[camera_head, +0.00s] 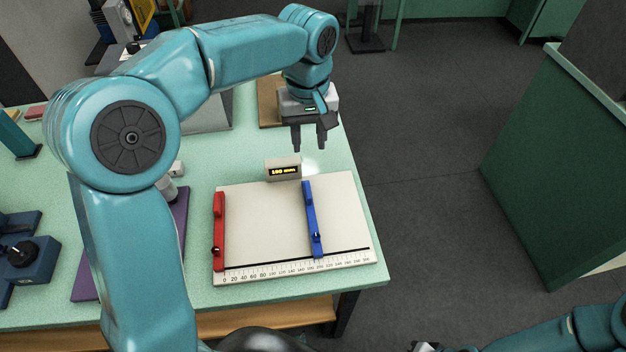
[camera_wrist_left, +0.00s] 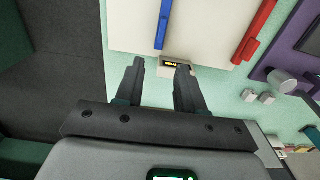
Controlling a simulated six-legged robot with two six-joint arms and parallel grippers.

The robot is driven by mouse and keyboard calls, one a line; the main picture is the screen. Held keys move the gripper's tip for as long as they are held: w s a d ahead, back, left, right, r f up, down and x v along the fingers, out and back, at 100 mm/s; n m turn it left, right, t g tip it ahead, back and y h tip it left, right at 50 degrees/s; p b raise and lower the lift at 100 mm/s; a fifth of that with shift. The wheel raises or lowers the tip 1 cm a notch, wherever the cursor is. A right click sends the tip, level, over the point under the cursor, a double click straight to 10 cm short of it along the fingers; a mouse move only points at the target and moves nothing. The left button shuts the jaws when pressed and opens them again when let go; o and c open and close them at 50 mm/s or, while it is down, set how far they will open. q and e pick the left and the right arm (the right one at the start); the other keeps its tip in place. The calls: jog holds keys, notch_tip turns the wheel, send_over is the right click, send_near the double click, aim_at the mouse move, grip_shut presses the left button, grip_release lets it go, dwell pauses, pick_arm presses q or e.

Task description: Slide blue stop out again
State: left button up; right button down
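The blue stop (camera_head: 312,222) is a long upright-edged bar lying across a cream board (camera_head: 265,215), right of the board's middle. A red stop (camera_head: 219,230) lies along the board's left edge. A ruler scale (camera_head: 300,269) runs along the near edge. A small display (camera_head: 283,170) with yellow lit characters stands at the far edge. My left gripper (camera_head: 309,145) points down beyond the board's far edge, open and empty, apart from the blue stop. In the left wrist view the blue stop (camera_wrist_left: 163,25) lies past the open fingers. My right arm shows at lower right; its fingers cannot be made out.
The green table (camera_head: 345,150) carries a purple mat (camera_head: 88,288), a dark blue device with a knob (camera_head: 30,255) and a brown board (camera_head: 268,100) at the back. A dark green cabinet (camera_head: 550,170) stands at the right. Floor lies between.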

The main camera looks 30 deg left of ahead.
aim_at(308, 190)
pick_arm(q)
jog(key=f, duration=1)
jog(key=f+p, duration=0.1)
jog(key=f, duration=0.4)
jog(key=shift+s+a, duration=0.15)
jog(key=shift+s, duration=0.2)
jog(key=shift+f, duration=0.35)
jog(key=shift+w, duration=0.1)
grip_shut()
